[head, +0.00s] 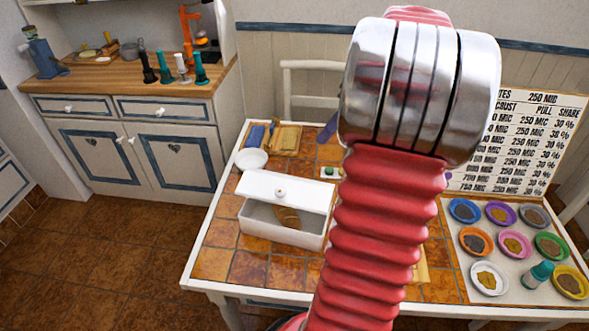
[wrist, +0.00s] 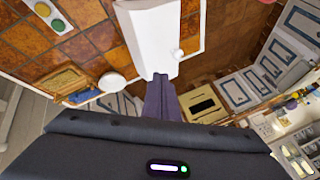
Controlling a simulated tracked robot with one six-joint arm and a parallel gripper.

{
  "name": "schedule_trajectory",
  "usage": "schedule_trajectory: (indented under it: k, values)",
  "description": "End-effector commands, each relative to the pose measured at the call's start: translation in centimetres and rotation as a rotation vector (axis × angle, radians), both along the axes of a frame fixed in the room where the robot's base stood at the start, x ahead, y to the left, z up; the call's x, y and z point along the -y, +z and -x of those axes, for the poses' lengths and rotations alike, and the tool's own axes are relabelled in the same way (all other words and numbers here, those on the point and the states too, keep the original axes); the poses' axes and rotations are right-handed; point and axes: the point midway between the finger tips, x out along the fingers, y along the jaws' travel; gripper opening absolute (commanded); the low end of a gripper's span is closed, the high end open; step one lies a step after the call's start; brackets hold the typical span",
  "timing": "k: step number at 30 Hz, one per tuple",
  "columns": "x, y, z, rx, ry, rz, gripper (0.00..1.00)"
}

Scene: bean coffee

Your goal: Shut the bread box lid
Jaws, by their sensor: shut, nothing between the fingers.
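The white bread box (head: 280,228) stands on the tiled table. Its lid (head: 285,190), with a round knob (head: 280,191), is raised at the back, and the front opening shows a brown loaf (head: 288,217) inside. In the wrist view the white lid (wrist: 148,35) and its knob (wrist: 178,54) show at the upper middle. My gripper (wrist: 160,76) has purple fingers, shut and empty, with the tips overlapping the lid's near edge in that view. I cannot tell whether they touch it. In the head view my red arm hides most of the area right of the box.
A white plate (head: 252,159) and a wooden board (head: 286,139) lie behind the box at left. A small tray with coloured rounds (head: 330,173) is near the back. Several bowls (head: 511,243) and a lettered sign (head: 520,140) are at right. Tiles left of the box are clear.

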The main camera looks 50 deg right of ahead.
Motion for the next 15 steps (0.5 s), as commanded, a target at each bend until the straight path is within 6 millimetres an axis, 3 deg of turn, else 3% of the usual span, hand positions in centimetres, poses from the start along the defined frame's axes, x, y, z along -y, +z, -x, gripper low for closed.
schedule_trajectory:
  k: [8, 15]
  values:
    - [-0.2, -0.3, -0.1, -0.002, 0.001, 0.000, 0.00]
    - [-1.3, -2.2, -0.9, -0.003, 0.002, -0.002, 0.00]
